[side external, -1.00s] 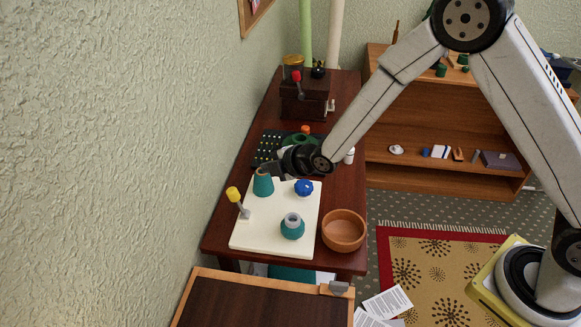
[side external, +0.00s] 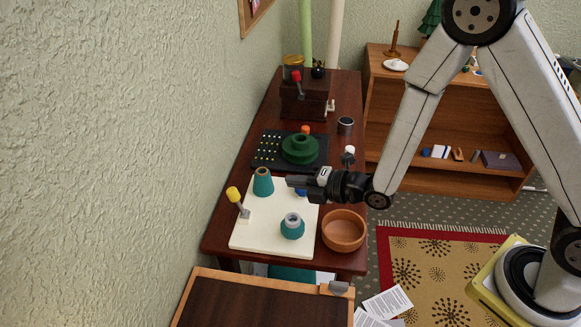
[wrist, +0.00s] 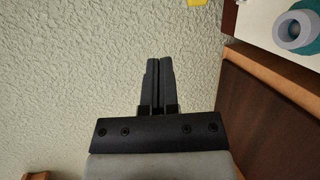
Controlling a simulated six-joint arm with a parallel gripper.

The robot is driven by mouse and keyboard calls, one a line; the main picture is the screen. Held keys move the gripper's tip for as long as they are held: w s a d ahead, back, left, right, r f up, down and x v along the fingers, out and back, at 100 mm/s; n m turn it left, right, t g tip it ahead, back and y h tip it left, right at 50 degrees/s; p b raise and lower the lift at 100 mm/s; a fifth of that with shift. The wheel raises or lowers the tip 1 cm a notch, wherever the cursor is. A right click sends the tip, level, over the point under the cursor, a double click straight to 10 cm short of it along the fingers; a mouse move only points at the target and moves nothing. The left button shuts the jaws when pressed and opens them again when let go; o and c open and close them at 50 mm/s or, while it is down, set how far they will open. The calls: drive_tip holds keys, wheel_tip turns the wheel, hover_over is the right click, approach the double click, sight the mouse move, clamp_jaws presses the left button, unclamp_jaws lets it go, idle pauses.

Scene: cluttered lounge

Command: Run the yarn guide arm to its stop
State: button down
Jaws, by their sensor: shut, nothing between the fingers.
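A lever with a yellow knob (side external: 233,194) stands tilted on the left side of a white board (side external: 275,245); the yellow also shows at the top edge of the wrist view (wrist: 197,2). Another lever with a red knob (side external: 297,76) is on the front of a dark wooden box (side external: 303,105). I cannot tell which is the yarn guide arm. My gripper (side external: 290,182) is shut and empty over the back right of the board, pointing left, apart from both levers. Its closed fingers (wrist: 158,82) show in the wrist view. A blue knob is mostly hidden behind it.
A teal cone (side external: 263,182) and a teal piece with a grey top (side external: 292,227) stand on the board. A brown bowl (side external: 343,232) is at right. A green round piece (side external: 300,148) sits on a black pegboard (side external: 265,150) behind. The textured wall (side external: 110,150) bounds the left.

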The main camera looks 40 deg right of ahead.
sight(237, 195)
drive_tip(key=shift+f, duration=3.55)
drive_tip(key=x, duration=1.3)
drive_tip(key=shift+a+f, duration=0.1)
drive_tip(key=shift+w+a+f, duration=0.1)
drive_tip(key=shift+w+a, duration=0.1)
drive_tip(key=shift+w, duration=0.15)
drive_tip(key=shift+w+a, duration=0.35)
drive_tip(key=shift+w, duration=0.1)
drive_tip(key=shift+s, duration=0.1)
drive_tip(key=shift+r+v, duration=0.15)
drive_tip(key=shift+v, duration=2.2)
drive_tip(key=shift+r+v, duration=0.2)
drive_tip(key=shift+v, duration=2.2)
drive_tip(key=shift+r+v, duration=0.15)
drive_tip(key=shift+v, duration=2.2)
